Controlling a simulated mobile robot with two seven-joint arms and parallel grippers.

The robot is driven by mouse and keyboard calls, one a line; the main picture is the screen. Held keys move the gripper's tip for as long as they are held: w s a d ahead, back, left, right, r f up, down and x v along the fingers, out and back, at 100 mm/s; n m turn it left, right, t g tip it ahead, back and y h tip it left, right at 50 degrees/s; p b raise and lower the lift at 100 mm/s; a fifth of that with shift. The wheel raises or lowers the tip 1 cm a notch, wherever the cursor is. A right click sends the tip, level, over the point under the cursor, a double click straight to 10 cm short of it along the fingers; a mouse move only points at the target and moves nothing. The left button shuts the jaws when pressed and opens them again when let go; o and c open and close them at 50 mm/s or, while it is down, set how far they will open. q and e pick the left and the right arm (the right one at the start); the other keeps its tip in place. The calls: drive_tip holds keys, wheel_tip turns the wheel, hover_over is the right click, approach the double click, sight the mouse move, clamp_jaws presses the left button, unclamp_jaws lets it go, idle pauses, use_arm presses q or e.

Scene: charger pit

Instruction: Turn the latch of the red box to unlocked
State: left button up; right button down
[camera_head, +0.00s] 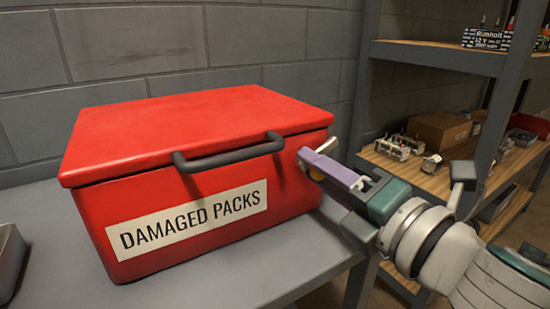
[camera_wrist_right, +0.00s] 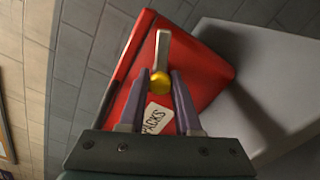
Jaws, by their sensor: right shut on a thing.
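The red box (camera_head: 200,130) sits closed on a grey table, with a dark handle (camera_head: 228,155) and a white "DAMAGED PACKS" label (camera_head: 188,214) on its front. My right gripper (camera_head: 310,160) is at the box's right side. In the right wrist view my right gripper (camera_wrist_right: 161,78) is shut on the latch, with its purple fingers on either side of the latch's yellow knob (camera_wrist_right: 160,82). The pale latch lever (camera_wrist_right: 163,48) extends up from the knob in that view. In the head view the fingers mostly hide the latch. My left gripper is out of view.
The grey table (camera_head: 215,282) has bare room in front of the box. A grey bin (camera_head: 10,262) is at the left edge. A metal shelf with wooden boards (camera_head: 437,175) stands at the right, holding a cardboard box (camera_head: 438,131) and small parts. A block wall is behind.

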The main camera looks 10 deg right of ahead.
drive_tip(key=m+p, duration=0.1)
drive_tip(key=m, duration=0.3)
drive_tip(key=shift+r+m, duration=0.1)
drive_tip(key=shift+m, duration=0.5)
drive_tip(key=c, duration=0.6)
unclamp_jaws()
